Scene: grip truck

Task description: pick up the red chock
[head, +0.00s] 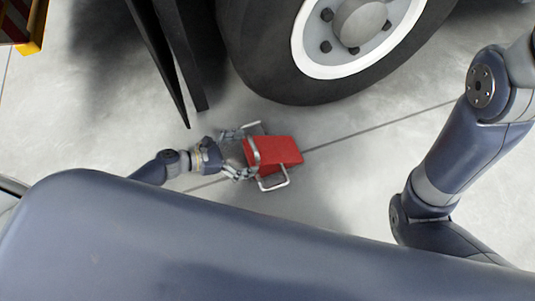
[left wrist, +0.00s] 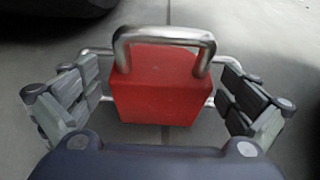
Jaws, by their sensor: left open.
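The red chock (head: 278,151) is a red wedge with metal bar handles, lying on the floor near the truck tyre. In the left wrist view the chock (left wrist: 158,94) sits between my open fingers, with a metal handle arching over its top toward the camera. My left gripper (head: 243,154) is open around the left end of the chock. In the left wrist view its fingers (left wrist: 160,105) stand apart on both sides, with gaps to the red body. Whether a finger touches the side handles cannot be told. My right gripper is out of view.
The truck wheel (head: 335,50) with its black tyre stands just behind the chock. Dark flat panels (head: 172,50) hang to the left of the tyre. A yellow and red striped part (head: 30,28) shows at the top left. The concrete floor (head: 350,185) to the right of the chock is clear.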

